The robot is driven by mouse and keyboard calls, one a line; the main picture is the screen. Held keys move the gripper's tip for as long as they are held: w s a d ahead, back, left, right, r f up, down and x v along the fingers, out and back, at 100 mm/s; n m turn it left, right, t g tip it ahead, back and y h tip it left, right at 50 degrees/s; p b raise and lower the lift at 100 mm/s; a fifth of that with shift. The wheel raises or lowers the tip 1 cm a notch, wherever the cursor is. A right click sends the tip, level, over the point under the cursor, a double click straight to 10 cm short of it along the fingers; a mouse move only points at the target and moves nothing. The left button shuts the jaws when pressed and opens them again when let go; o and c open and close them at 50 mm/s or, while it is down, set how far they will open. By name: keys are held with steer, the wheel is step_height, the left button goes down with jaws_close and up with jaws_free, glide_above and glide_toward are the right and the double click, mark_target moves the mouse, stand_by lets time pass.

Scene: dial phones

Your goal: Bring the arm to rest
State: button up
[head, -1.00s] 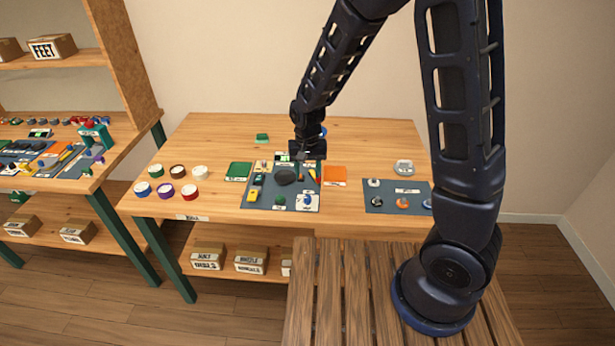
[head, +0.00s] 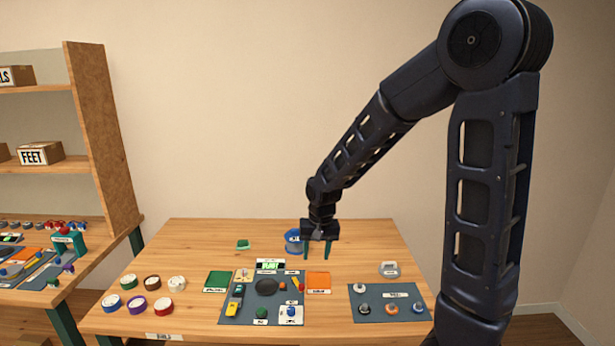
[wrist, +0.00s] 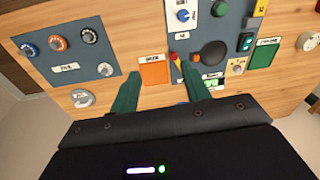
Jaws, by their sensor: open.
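My gripper (head: 317,250) is open and empty, with its two green fingers apart above the back part of the wooden table (head: 375,247). In the wrist view its fingers (wrist: 158,92) stand on either side of an orange square (wrist: 153,72), with nothing between them. In the head view the orange square (head: 318,281) lies in front of the gripper. A blue round container (head: 293,243) is just left of the gripper; I cannot tell whether they touch. My arm reaches from the right, bent at a high elbow.
A dark mat (head: 248,309) with a black disc and several small parts lies front centre. A second mat (head: 375,302) with knobs is at the right. Several coloured round tubs (head: 135,304) stand at the left, beside a green square (head: 218,281). A shelf unit (head: 105,140) stands far left.

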steer(key=s+d+r+t, duration=0.1)
steer(key=s+d+r, duration=0.3)
steer(key=d+r, duration=0.2)
steer(key=s+d+r+t, duration=0.1)
steer(key=s+d+r, duration=0.3)
steer(key=d, duration=0.7)
steer(key=s+d+r+m+t, duration=0.1)
steer(key=s+d+r, duration=0.3)
steer(key=d+r, duration=0.4)
steer(key=shift+s+d+r+t+h, duration=0.15)
steer(key=shift+s+d+t+h, duration=0.2)
steer(key=shift+t, duration=0.25)
steer(key=shift+w+a, duration=0.1)
steer(key=shift+a, duration=0.05)
steer(key=shift+c, duration=0.2)
stand_by(0.8)
